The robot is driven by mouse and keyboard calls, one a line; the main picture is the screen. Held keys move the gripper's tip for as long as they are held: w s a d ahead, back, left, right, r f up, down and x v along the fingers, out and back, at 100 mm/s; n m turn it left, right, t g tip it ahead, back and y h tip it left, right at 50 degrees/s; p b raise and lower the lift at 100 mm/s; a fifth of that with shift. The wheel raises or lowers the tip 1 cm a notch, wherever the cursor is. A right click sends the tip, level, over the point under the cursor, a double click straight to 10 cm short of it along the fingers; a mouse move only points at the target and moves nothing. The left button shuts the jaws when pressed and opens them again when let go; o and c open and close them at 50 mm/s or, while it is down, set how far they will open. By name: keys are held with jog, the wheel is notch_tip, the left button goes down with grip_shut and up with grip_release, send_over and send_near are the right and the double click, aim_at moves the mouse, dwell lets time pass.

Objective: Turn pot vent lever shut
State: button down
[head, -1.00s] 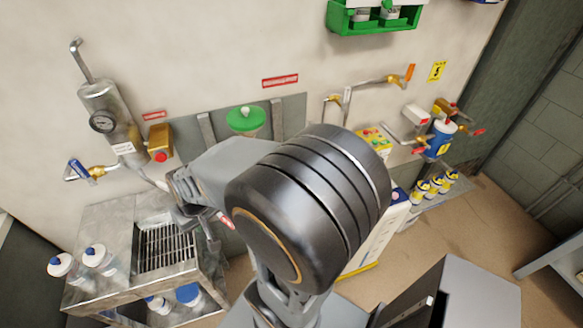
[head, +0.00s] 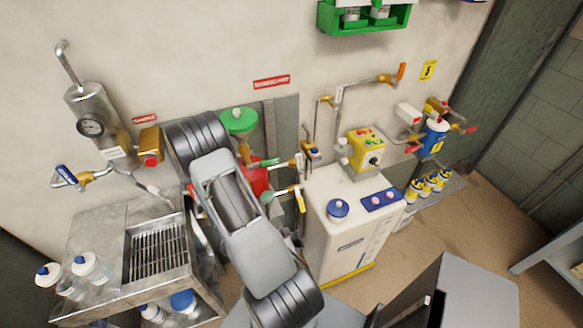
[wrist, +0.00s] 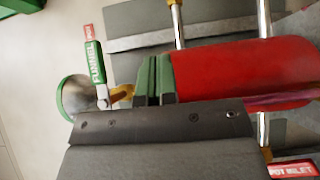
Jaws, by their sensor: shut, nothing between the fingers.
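The red pot (head: 257,180) hangs on the wall panel below a green funnel (head: 238,120), partly hidden by my arm. Two short pipes leave its right side. A small valve (head: 297,160) is on the upper one and a yellow lever (head: 299,201) on the lower one. I cannot read which is the vent lever. In the wrist view, the pot (wrist: 240,75) lies across the right, with a green funnel-valve handle (wrist: 97,60) at left. My gripper (wrist: 155,62) is shut and empty, its fingers in front of the pot's funnel end; contact cannot be told. My arm hides it in the head view.
A white cabinet (head: 340,240) with a yellow control box (head: 367,148) above stands right of the pot. A metal sink bench (head: 90,240) with bottles is at left. A pot inlet label (wrist: 292,169) shows in the wrist view. Brown floor (head: 430,240) is bare at right.

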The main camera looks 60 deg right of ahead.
jog(key=r, duration=0.1)
jog(key=h+b, duration=0.1)
jog(key=b, duration=0.3)
send_near(300, 165)
jog(key=w+d+r, duration=0.2)
jog(key=w+d, duration=0.2)
jog(key=d, duration=0.1)
jog(key=shift+s+d+n, duration=0.4)
jog(key=shift+s+d, duration=0.2)
jog(key=shift+d, duration=0.05)
